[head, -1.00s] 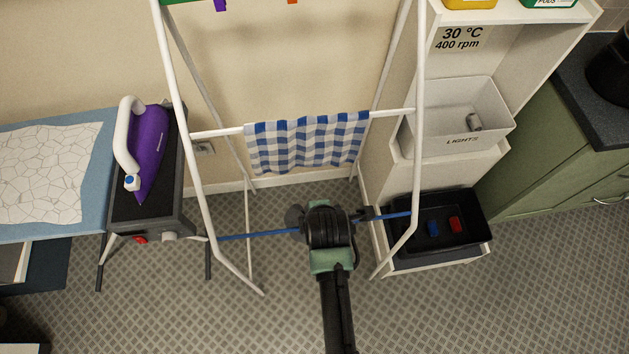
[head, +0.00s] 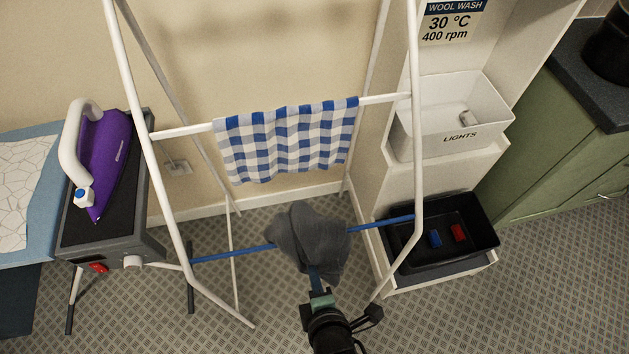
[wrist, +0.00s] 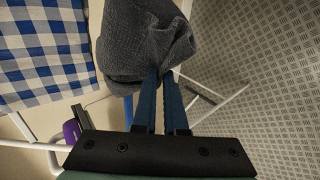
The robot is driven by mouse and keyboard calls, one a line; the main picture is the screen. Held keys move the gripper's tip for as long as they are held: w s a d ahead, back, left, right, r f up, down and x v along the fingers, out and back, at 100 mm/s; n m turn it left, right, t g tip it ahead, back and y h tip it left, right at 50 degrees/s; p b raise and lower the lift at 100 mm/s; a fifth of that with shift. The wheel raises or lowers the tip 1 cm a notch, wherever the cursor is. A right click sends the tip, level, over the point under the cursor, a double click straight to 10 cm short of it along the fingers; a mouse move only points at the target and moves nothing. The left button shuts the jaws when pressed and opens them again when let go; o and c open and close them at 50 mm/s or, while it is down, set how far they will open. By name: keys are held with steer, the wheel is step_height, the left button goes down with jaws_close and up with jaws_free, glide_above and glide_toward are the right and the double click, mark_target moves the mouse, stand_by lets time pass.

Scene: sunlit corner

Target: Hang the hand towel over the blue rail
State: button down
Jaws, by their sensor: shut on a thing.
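The dark grey hand towel (head: 308,240) is bunched at the middle of the blue rail (head: 232,254), the low bar of the white rack. It hides that stretch of rail, so I cannot tell whether it lies over the bar or hangs in front of it. My gripper (head: 314,276) is on the near side of the rail, shut on the towel's lower near part. In the wrist view the two blue fingers (wrist: 162,80) meet at the edge of the grey towel (wrist: 140,42), and a bit of blue rail shows beside them.
A blue-and-white checked cloth (head: 287,140) hangs on the white rail above. The rack's white legs stand on both sides. A black tray (head: 470,215) and a white LIGHTS bin (head: 450,130) are in the shelf at right.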

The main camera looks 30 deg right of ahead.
steer(key=shift+w+d+f+b, duration=0.15)
steer(key=shift+f+b, duration=0.2)
steer(key=shift+f, duration=0.25)
steer(key=shift+w+a+f+b, duration=0.1)
steer(key=shift+f+b, duration=0.25)
steer(key=shift+f, duration=0.25)
steer(key=shift+c, duration=1.4)
jaws_free()
steer(key=s+a+p, duration=0.2)
steer(key=s+a, duration=0.1)
steer(key=s, duration=0.8)
steer(key=shift+s+a+p, duration=0.15)
steer(key=shift+s+p, duration=0.15)
